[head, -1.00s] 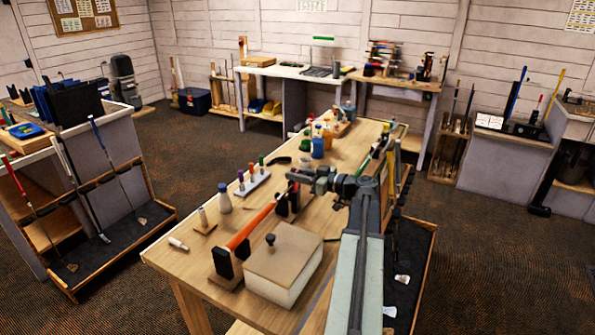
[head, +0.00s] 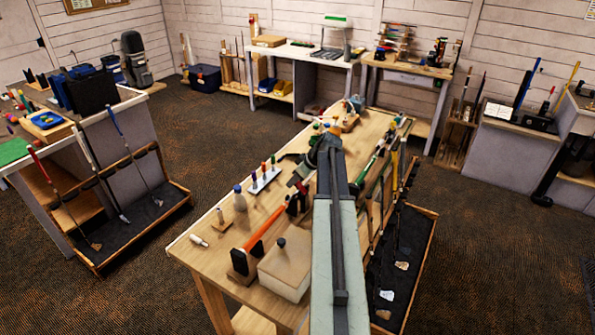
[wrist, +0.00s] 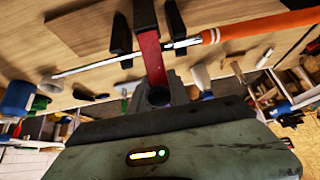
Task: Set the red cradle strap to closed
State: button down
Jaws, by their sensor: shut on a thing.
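The red strap (wrist: 152,55) shows in the wrist view as a flat band running from between dark jaw-like pieces down across the club shaft. My gripper (wrist: 148,30) is shut on it. In the head view my gripper (head: 300,177) is beside the black cradle (head: 294,204), with only a small bit of red strap visible there. The club with the orange grip (head: 262,232) lies along the bench; its orange grip also shows in the wrist view (wrist: 260,25). I cannot tell how far the strap is swung. My forearm hides part of the bench behind the cradle.
A lidded box (head: 285,270) stands on the bench close to the orange grip. A rack of coloured tools (head: 264,178) and a bottle (head: 240,200) stand left of the cradle. Clubs line the bench's right side.

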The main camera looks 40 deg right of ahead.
jog(key=f+g, duration=0.1)
jog(key=g, duration=0.1)
jog(key=w+f+g+h, duration=0.1)
jog(key=g, duration=0.1)
jog(key=f+g+h, duration=0.1)
jog(key=g, duration=0.2)
jog(key=shift+w+a+f, duration=0.1)
jog(key=shift+w+a, duration=0.05)
jog(key=shift+w, duration=0.25)
dwell(0.3)
jog(key=c, duration=1.3)
grip_release()
jog(key=shift+o, duration=0.2)
jog(key=shift+f, duration=0.1)
jog(key=shift+s, duration=0.1)
